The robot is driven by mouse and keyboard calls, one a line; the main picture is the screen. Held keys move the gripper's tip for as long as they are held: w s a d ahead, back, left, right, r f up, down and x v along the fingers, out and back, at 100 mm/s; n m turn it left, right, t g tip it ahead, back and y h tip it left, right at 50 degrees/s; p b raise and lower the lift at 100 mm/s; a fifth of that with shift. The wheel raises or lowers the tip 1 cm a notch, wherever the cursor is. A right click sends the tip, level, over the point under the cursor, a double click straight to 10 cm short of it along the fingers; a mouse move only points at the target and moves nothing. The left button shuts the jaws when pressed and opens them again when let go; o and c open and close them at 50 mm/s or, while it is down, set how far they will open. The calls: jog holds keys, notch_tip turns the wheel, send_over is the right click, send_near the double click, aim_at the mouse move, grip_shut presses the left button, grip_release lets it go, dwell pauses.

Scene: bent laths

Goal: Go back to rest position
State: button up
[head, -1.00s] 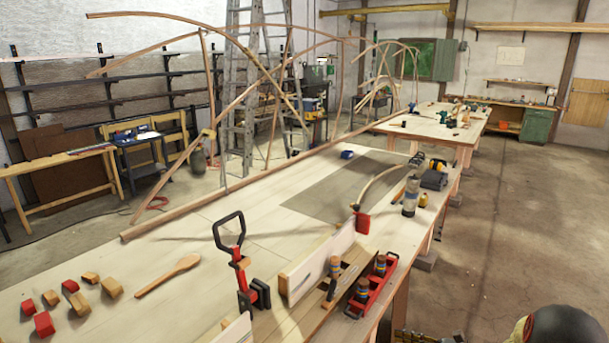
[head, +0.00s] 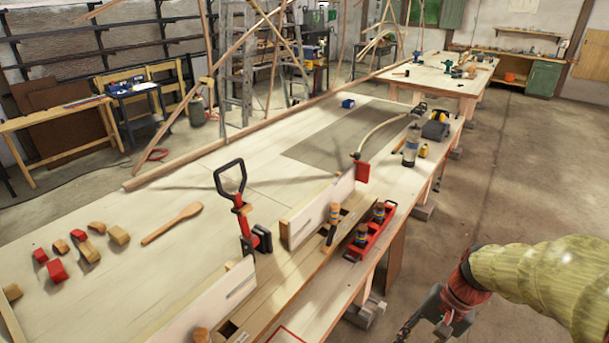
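My arm, in a yellow-green ribbed sleeve with a red cuff, reaches in from the right edge in the head view. My gripper (head: 425,322), grey and dark, is at the bottom edge, low over the floor to the right of the long workbench (head: 235,180). It is apart from the bench and partly cut off by the frame. Its fingertips are not clear, and I see nothing certain in its grasp.
The concrete floor (head: 540,180) on the right is clear.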

jog(key=s+a+r+n+t+h, duration=0.2)
jog(key=s+r+n+t, duration=0.1)
jog(key=r, duration=0.5)
jog(key=s+a+r+n+t+h, duration=0.1)
jog(key=s+a+r+n+t, duration=0.2)
jog(key=r, duration=0.5)
jog(key=shift+s+a+r+n+h, duration=0.2)
jog(key=shift+s+n+h, duration=0.3)
jog(key=shift+s, duration=0.7)
